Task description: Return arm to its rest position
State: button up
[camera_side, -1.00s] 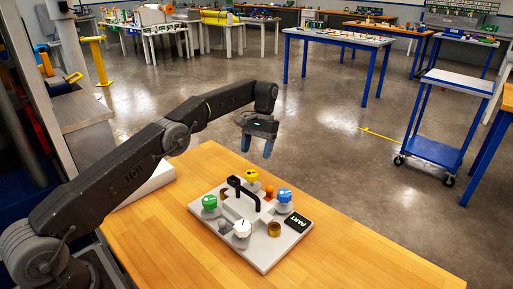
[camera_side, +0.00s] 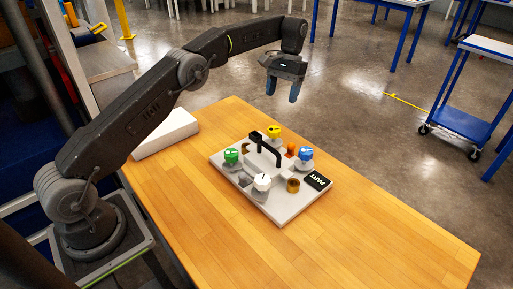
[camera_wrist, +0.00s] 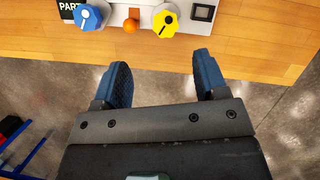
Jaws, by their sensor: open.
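My gripper (camera_side: 283,92) is open and empty in the side view, raised above and beyond the far edge of the wooden table. Its blue fingertips point down. In the wrist view my gripper (camera_wrist: 160,82) shows two dark blue fingers spread apart with bare floor and the table's edge between them. A light grey board (camera_side: 224,177) lies on the table, apart from my gripper. It carries a green knob (camera_side: 231,155), a yellow knob (camera_side: 274,131), a blue knob (camera_side: 305,153), a white knob (camera_side: 262,182), a black handle (camera_side: 266,146) and an orange ball (camera_side: 291,149).
The wooden table (camera_side: 370,235) is clear to the right and front of the board. A white block (camera_side: 166,135) lies at its left edge. A dark label reading PART (camera_side: 317,180) is on the board. A blue cart (camera_side: 462,125) stands on the floor at right.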

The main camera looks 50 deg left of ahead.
jog(key=s+d+r+m+t, duration=0.1)
jog(key=s+d+r+t, duration=0.3)
jog(key=s+r, duration=1.1)
jog(key=s+d+f+m+t, duration=0.1)
jog(key=s+f+t, duration=0.1)
jog(key=s, duration=0.8)
jog(key=s+d+f+m+t+y, duration=0.1)
jog(key=s+d+f+t, duration=0.1)
jog(key=s, duration=0.9)
jog(key=shift+s+f+t, duration=0.25)
jog(key=shift+f+t, duration=0.25)
jog(key=shift+f, duration=0.4)
